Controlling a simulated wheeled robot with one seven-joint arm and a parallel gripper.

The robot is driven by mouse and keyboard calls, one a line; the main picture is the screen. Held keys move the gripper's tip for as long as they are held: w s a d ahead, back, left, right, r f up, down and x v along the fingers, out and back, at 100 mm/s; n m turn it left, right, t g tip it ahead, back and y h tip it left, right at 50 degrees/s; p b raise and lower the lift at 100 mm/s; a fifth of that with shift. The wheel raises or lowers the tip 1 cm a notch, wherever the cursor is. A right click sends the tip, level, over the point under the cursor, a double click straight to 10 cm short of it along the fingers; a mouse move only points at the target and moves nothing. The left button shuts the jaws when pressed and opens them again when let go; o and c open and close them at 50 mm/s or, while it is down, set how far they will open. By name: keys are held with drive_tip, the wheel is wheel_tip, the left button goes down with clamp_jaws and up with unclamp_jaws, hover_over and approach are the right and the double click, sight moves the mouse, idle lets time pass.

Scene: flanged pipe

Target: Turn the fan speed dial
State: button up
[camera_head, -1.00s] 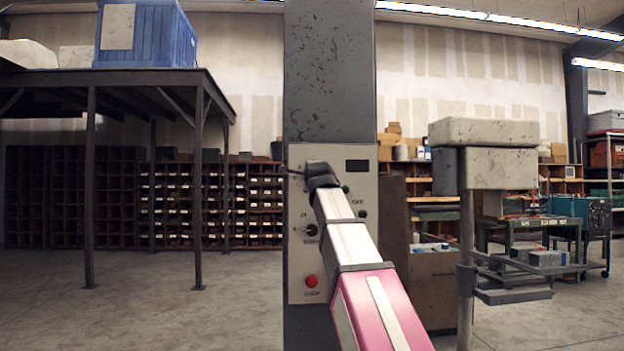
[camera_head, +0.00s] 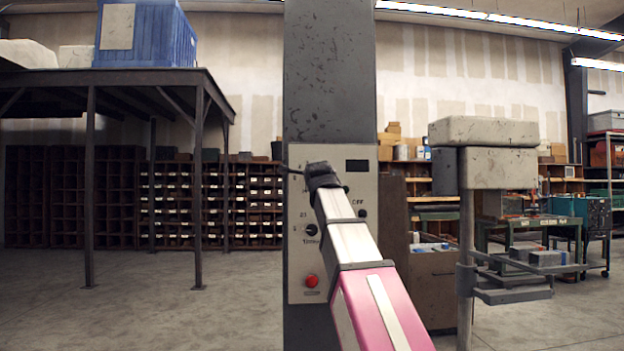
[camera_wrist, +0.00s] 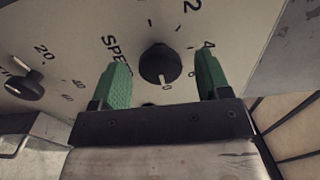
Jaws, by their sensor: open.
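In the wrist view the black fan speed dial (camera_wrist: 160,65) sits on a pale panel, beside lettering that begins "SPE" and a scale with 0, 2 and 4. The white mark on the dial points toward the 0. My gripper (camera_wrist: 161,72) is open, with one green finger on each side of the dial. A gap shows between each finger and the dial, and I cannot tell how deep the fingers reach. In the head view the control panel (camera_head: 299,262) is on a grey column, and my arm hides the dial and the fingers.
A second black knob (camera_wrist: 25,86) with a 20-40-60 scale is left of the fingers. Lower on the panel are another view of a black knob (camera_head: 311,229) and a red button (camera_head: 311,281). A dark display (camera_head: 357,165) is at the upper right.

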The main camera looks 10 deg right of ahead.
drive_tip(key=s, duration=0.9)
drive_tip(key=shift+s, duration=0.1)
